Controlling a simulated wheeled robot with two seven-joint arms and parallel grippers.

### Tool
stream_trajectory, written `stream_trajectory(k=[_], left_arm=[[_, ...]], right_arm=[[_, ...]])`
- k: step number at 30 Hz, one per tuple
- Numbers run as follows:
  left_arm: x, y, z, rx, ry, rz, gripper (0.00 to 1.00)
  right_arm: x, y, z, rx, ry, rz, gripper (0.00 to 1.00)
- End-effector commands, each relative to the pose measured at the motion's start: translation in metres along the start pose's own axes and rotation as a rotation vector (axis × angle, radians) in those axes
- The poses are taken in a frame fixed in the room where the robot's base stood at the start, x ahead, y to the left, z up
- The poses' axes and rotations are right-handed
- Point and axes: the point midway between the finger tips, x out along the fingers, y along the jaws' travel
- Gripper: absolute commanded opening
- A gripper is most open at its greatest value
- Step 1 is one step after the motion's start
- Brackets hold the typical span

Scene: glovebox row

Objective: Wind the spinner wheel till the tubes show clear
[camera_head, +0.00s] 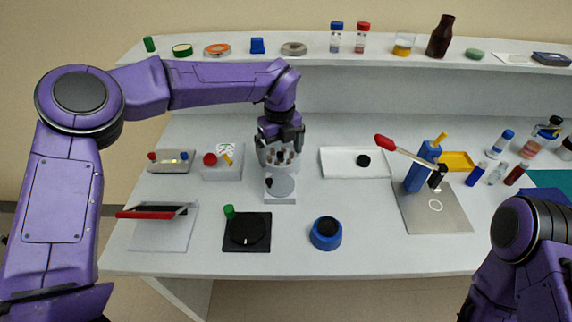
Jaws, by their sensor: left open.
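The spinner (286,199) stands mid-table, a pale block with a round grey wheel (283,186) on its front and a small black knob at the wheel's left. Behind the wheel is a clear holder with several small brownish tubes (281,156); they are too small to tell whether their contents are clear. My left gripper (280,150) points down over the tubes, open. Its fingers overlap the holder in the picture, so I cannot tell whether they touch it. It is behind the wheel and knob. My right gripper is out of view.
A black plate with a dial and green knob (247,232) and a blue round pot (326,233) stand in front. A red-knobbed box (220,162) is left; a white tray (345,162) is right. A grey plate (432,215) with a blue stand lies farther right.

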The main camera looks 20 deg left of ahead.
Motion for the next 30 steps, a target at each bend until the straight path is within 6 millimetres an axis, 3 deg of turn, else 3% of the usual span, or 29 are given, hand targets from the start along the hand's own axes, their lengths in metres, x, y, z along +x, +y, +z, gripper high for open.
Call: stream_trajectory(k=[15,25,28,29,30], left_arm=[[0.096,-0.003,0.002,0.003,0.003,0.005,1.0],[0.104,-0.002,0.003,0.001,0.002,0.003,1.0],[0.104,-0.002,0.003,0.001,0.002,0.003,0.67],[0.104,-0.002,0.003,0.001,0.002,0.004,0.6],[0.104,-0.002,0.003,0.0,0.002,0.004,0.6]], right_arm=[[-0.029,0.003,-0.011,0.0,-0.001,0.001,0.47],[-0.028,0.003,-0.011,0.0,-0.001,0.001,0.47],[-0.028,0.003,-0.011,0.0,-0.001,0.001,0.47],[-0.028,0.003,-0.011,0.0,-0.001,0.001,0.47],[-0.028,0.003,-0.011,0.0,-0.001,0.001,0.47]])
